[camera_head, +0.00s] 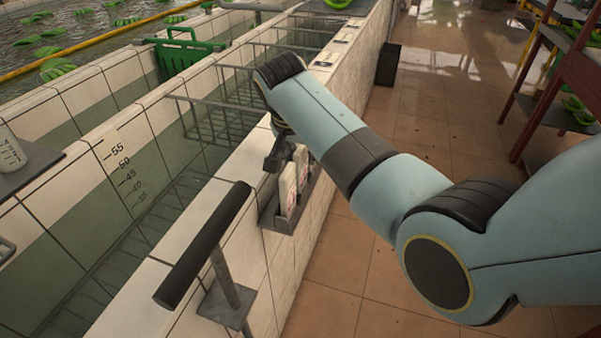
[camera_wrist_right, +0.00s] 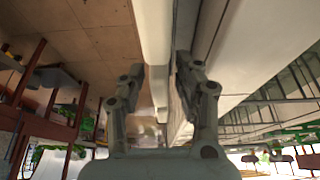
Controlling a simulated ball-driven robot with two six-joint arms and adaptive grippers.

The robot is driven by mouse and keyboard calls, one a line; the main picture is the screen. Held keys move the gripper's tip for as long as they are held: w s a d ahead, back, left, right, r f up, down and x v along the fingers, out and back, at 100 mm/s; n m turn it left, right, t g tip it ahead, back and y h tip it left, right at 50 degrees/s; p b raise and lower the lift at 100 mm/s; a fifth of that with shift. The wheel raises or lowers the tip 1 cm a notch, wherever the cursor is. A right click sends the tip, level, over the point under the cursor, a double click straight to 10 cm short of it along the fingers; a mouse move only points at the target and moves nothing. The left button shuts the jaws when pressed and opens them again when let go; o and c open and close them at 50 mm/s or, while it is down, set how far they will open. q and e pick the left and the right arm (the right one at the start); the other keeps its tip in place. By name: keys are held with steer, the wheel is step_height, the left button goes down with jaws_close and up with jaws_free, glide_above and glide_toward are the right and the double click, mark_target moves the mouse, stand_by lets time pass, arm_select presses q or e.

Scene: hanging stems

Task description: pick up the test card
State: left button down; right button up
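White upright cards stand in a small grey holder (camera_head: 270,220) fixed to the side of the tiled wall. The nearer white card (camera_head: 288,190) shows a little red; another (camera_head: 301,163) stands behind it. I cannot tell which one is the test card. My right gripper (camera_head: 273,160) is at the cards' upper left edge, partly hidden by its own wrist. In the right wrist view the fingers of my right gripper (camera_wrist_right: 158,72) stand apart, with a pale upright strip showing between them; whether it is a card is unclear. My left gripper is not in view.
A dark padded bar (camera_head: 205,243) on a metal post stands on the wall in front of the holder. Open tiled floor (camera_head: 440,130) lies to the right.

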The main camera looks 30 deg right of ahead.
jaws_close()
